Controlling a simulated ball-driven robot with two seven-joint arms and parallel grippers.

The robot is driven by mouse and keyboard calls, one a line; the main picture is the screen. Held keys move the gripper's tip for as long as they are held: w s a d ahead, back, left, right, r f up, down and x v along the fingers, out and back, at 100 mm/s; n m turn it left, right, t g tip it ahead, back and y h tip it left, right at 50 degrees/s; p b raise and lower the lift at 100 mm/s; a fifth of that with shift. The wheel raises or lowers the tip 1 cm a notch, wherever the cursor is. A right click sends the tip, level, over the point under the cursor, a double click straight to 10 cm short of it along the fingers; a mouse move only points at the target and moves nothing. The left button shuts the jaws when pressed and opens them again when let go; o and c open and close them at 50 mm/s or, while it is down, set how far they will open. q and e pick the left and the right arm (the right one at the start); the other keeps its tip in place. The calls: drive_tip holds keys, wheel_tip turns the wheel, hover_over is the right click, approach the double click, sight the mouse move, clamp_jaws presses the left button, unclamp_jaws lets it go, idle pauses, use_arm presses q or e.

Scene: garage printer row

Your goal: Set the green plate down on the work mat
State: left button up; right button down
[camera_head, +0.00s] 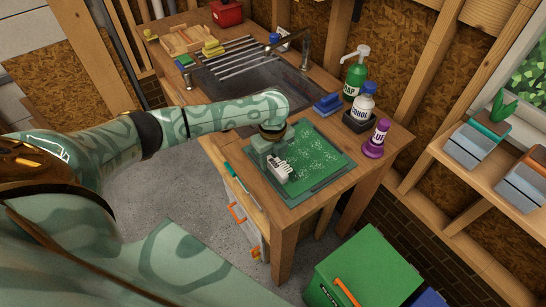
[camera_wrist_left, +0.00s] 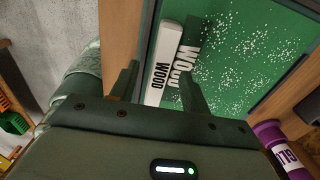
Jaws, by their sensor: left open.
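The green plate (camera_head: 318,150), speckled with white, lies flat on the darker grey-green work mat (camera_head: 308,191) at the near end of the workbench. It also shows in the wrist view (camera_wrist_left: 240,55). A white block marked WOOD (camera_wrist_left: 165,62) is at the plate's left part; in the head view it shows beside my gripper (camera_head: 281,170). My left gripper (camera_wrist_left: 158,88) is open over the plate's left side, with its fingers on either side of the white block. I cannot tell whether the fingers touch it. My right gripper is not in view.
A sink (camera_head: 262,80) lies behind the mat. A green bin (camera_head: 365,268) stands on the floor in front.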

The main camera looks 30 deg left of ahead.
use_arm(q)
wheel_tip(320, 180, up, 16)
drive_tip(key=p, duration=0.5)
